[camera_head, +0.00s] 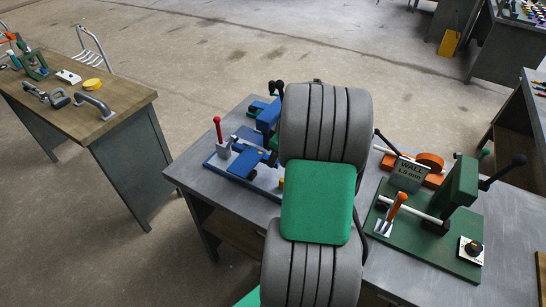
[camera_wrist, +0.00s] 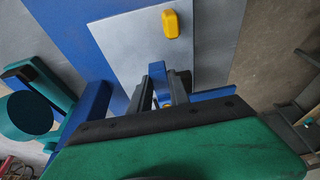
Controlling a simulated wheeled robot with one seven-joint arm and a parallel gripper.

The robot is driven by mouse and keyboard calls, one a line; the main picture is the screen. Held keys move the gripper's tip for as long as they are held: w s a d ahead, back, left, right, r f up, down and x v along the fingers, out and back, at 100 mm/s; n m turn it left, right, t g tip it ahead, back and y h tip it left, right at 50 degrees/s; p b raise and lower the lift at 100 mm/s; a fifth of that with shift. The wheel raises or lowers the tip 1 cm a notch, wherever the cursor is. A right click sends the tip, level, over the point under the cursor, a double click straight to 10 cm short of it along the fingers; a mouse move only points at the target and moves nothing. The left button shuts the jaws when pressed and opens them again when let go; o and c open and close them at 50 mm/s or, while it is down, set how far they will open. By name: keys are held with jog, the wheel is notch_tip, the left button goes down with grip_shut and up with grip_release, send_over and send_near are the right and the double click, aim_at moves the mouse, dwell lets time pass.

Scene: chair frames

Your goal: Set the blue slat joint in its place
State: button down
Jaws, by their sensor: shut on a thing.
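My gripper (camera_wrist: 164,92) shows in the wrist view with its two dark fingers pointing away from the camera. It is shut on a blue piece, the blue slat joint (camera_wrist: 157,73), which shows between and just beyond the fingers. More blue shows right of the fingers; I cannot tell if it is the same piece. Beyond lies a grey plate (camera_wrist: 125,40) with a yellow block (camera_wrist: 171,23) on it. In the head view my arm hides the gripper and the joint. The blue fixture (camera_head: 225,163) stands on the bench left of my arm.
A green fixture (camera_head: 445,245) with a "WALL 1.5 mm" sign (camera_head: 409,174) and orange-handled lever stands on the grey bench (camera_head: 375,270) to the right. A red-knobbed lever (camera_head: 218,125) rises at the blue fixture. A wooden-topped table (camera_head: 120,93) with handles stands at left, with open floor between.

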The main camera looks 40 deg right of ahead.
jog(key=shift+s+d, duration=0.25)
jog(key=shift+d, duration=0.1)
jog(key=shift+s+d, duration=0.3)
jog(key=shift+d, duration=0.15)
jog(key=b+x, duration=0.3)
jog(key=shift+s+f, duration=0.2)
jog(key=shift+f, duration=0.25)
jog(key=shift+r, duration=0.25)
jog(key=shift+f+b, duration=0.3)
jog(key=shift+d, duration=0.1)
jog(key=shift+w+d, duration=0.25)
jog(key=shift+d, duration=0.4)
jog(key=shift+w+d, duration=0.25)
jog(key=shift+d, duration=0.45)
jog(key=shift+w+d, duration=0.3)
jog(key=shift+d, duration=0.35)
